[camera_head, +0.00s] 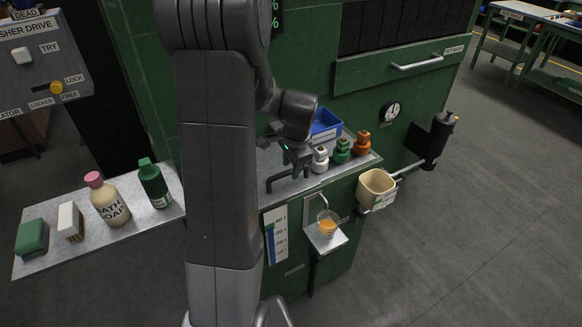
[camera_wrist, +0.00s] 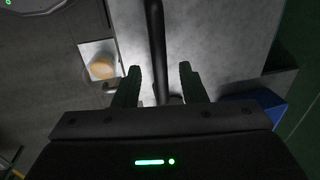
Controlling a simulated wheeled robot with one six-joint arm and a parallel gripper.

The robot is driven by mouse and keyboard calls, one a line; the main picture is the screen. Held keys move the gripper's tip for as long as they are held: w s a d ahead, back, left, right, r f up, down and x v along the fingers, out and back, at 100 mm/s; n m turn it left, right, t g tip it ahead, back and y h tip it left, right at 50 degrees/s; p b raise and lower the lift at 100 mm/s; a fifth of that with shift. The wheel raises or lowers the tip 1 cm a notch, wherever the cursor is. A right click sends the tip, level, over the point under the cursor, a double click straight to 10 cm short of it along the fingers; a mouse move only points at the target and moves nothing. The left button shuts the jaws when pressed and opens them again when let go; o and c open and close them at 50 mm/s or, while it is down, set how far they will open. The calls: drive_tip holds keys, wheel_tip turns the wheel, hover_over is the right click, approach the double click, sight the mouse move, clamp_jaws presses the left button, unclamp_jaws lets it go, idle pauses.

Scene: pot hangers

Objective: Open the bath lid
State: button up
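The bath lid appears to be the grey metal top (camera_head: 262,163) of the green cabinet, partly hidden behind my arm. It also shows in the wrist view (camera_wrist: 222,45). A dark bar handle (camera_head: 286,180) stands on the lid near its front edge. My gripper (camera_head: 298,170) is over the lid, close to this handle. In the wrist view my gripper (camera_wrist: 160,85) is open, with a finger on each side of the dark bar (camera_wrist: 157,45). Neither finger visibly touches the bar, and I cannot tell its depth between them. The lid looks flat and shut.
White, green and orange bottles (camera_head: 342,151) and a blue bin (camera_head: 325,125) stand right of my gripper. A cup of orange liquid (camera_head: 327,226) sits on a small front shelf. A beige bucket (camera_head: 376,188) hangs at right. Bath soap (camera_head: 107,200) is on the left shelf.

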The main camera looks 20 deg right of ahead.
drive_tip(key=shift+w+f, duration=0.1)
drive_tip(key=shift+f, duration=0.4)
clamp_jaws()
drive_tip(key=shift+r, duration=0.15)
